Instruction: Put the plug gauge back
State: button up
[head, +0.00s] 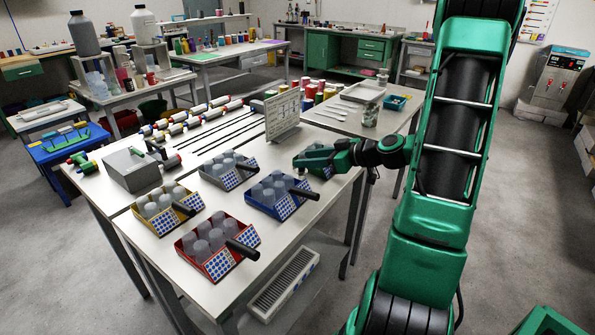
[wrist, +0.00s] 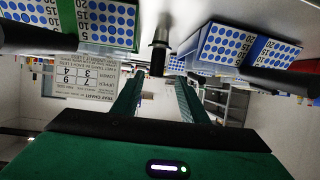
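A small piece with a black end and a metal collar, likely the plug gauge (wrist: 160,52), shows in line with that gap. I see no finger contact with it.
A tray chart (head: 283,113) stands behind. A grey box (head: 132,171) is at left; long rods lie behind the trays. A jar (head: 371,115) stands right of the chart.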

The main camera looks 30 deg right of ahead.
jog(key=shift+x, duration=1.5)
jog(key=shift+d+f+x, duration=0.15)
jog(key=shift+x, duration=0.7)
jog(key=shift+d+f+x, duration=0.1)
jog(key=shift+f+x, duration=0.05)
jog(key=shift+x, duration=0.7)
jog(key=shift+d+f+x, duration=0.15)
jog(key=shift+f+x, duration=0.05)
jog(key=shift+x, duration=0.65)
grip_shut()
